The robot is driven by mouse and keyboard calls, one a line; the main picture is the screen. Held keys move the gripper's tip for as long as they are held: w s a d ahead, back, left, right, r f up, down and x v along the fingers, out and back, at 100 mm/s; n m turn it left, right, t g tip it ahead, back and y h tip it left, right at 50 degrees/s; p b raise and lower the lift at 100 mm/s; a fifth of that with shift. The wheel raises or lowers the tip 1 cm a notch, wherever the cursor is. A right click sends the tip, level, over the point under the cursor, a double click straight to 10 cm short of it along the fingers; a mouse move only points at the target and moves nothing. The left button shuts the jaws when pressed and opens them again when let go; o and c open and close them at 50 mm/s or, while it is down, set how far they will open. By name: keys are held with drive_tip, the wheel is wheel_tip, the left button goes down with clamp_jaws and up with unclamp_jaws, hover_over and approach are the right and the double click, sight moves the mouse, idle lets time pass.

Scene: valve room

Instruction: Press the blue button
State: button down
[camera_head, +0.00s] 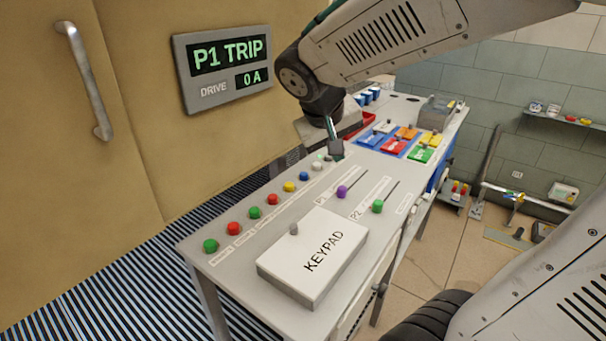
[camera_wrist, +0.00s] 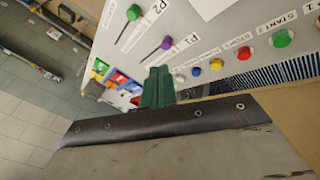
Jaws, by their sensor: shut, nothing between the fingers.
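The blue button (camera_head: 303,176) sits in the row of coloured buttons on the grey console, between a yellow button (camera_head: 289,187) and a white one (camera_head: 317,166). In the wrist view the blue button (camera_wrist: 195,71) shows to the right of my fingertips. My gripper (camera_head: 335,150) is shut and empty, pointing down near the far end of the button row, past the white button. Its green fingers (camera_wrist: 157,88) show in the wrist view, apart from the blue button. Whether the fingertips touch the console is hard to tell.
A keypad box (camera_head: 315,255) lies at the console's near side. Purple (camera_head: 342,192) and green (camera_head: 377,206) slider knobs stand beside the row. Coloured blocks (camera_head: 396,143) lie farther back. A wall display (camera_head: 222,66) reads P1 TRIP, DRIVE 0 A.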

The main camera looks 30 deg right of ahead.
sight(302, 176)
drive_tip(key=w+d+f+t+h, duration=0.1)
drive_tip(key=w+f, duration=0.1)
drive_tip(key=w, duration=0.7)
drive_tip(key=w+d+f+t+h, duration=0.1)
drive_tip(key=w+f, duration=0.1)
drive_tip(key=w, duration=0.7)
drive_tip(key=shift+d+t, duration=0.4)
drive_tip(key=shift+s+f, duration=0.1)
drive_tip(key=shift+f, duration=4.25)
drive_tip(key=shift+f, duration=0.4)
drive_tip(key=shift+f, duration=0.45)
drive_tip(key=shift+r, duration=0.9)
drive_tip(key=shift+r, duration=0.1)
